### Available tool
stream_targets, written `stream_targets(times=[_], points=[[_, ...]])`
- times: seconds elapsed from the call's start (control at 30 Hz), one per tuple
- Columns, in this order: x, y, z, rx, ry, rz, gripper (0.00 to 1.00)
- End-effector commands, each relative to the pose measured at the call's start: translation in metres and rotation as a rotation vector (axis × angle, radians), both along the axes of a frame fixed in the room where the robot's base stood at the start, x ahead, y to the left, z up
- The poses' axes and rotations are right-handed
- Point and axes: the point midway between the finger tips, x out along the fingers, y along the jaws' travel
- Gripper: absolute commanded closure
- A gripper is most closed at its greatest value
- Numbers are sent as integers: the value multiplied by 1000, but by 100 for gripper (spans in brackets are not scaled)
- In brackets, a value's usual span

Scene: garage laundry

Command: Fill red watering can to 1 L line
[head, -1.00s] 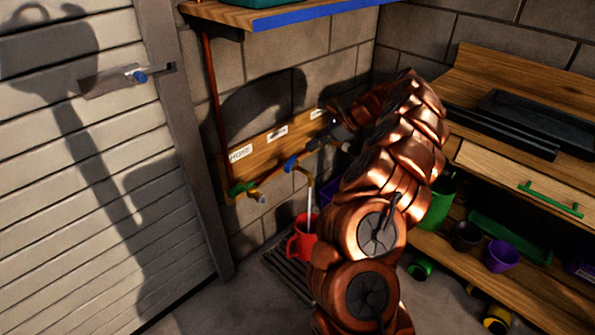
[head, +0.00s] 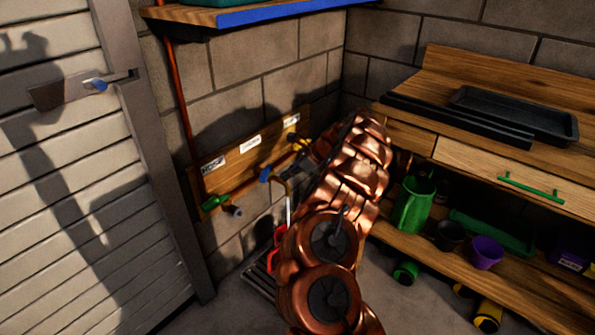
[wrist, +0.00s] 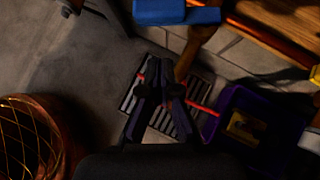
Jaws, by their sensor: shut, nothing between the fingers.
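The red watering can (head: 273,262) stands on the floor grate below the taps, mostly hidden behind my arm in the head view. A pale stream, apparently water, (head: 288,212) runs down towards it from the spout under the blue-handled tap (head: 265,174). The wrist view shows the blue handle (wrist: 174,12) and the brown spout (wrist: 196,45) just beyond my gripper (wrist: 162,88). My gripper is shut and empty, above the grate. Only thin red parts (wrist: 203,108) show around its fingers. The can's level and 1 L line are not visible.
The drain grate (head: 257,280) lies by the wall. A green-handled tap (head: 213,202) is to the left. The wooden bench (head: 414,243) at right holds a green can (head: 411,211) and pots. Open floor lies in front.

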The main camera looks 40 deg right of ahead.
Motion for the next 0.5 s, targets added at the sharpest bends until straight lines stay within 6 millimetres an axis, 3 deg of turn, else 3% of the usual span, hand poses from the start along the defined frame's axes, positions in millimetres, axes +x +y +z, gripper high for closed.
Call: stream_targets(times=[0.2,0.5], points=[[22,20,-3,0,-1,2,100],[31,29,-1,-1,0,1,100]])
